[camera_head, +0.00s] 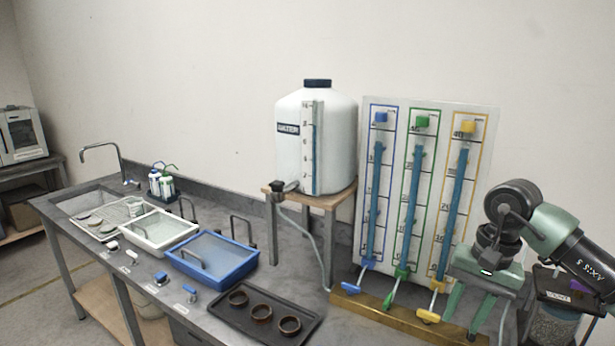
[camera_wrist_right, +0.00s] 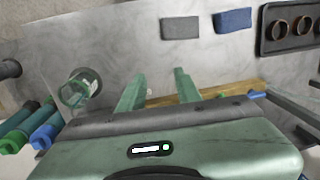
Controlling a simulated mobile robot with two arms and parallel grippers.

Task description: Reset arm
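My right arm comes in from the right in the head view. Its green gripper (camera_head: 465,322) points down just right of the yellow lever (camera_head: 428,316). The gripper's two fingers are apart with nothing between them; the right wrist view shows the same open gripper (camera_wrist_right: 159,73). The blue lever (camera_head: 351,288) and green lever (camera_head: 390,300) stick out farther left along the brass base (camera_head: 372,314). I cannot tell whether a finger touches the yellow lever's base. My left gripper is not in view.
A panel (camera_head: 399,205) with three blue-filled gauge columns stands behind the levers. A white tank (camera_head: 345,140) stands on a wooden stand at its left. A black tray (camera_head: 222,308) with three brown rings, a blue basin (camera_head: 243,276) and a white basin (camera_head: 148,244) line the counter.

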